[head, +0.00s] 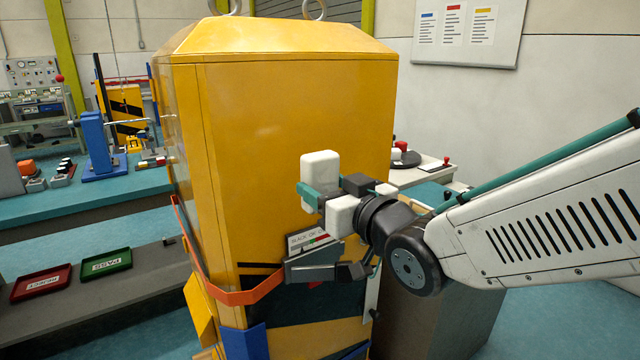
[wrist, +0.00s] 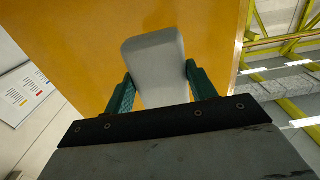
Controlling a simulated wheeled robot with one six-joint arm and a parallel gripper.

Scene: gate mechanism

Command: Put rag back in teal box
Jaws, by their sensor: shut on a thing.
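My gripper (head: 318,188) is raised in front of the yellow cabinet (head: 300,110) and is shut on a pale, rounded, block-shaped thing, which looks like the folded rag (head: 320,167). In the wrist view, the rag (wrist: 158,62) stands out between the two teal fingers of my gripper (wrist: 158,78), with the yellow cabinet panel (wrist: 90,45) behind it. I cannot tell how far the rag is from the panel. I cannot make out a teal box in either view.
A red tray (head: 42,283) and a green tray (head: 106,263) lie on the left bench. A teal-topped bench (head: 425,194) stands behind my arm.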

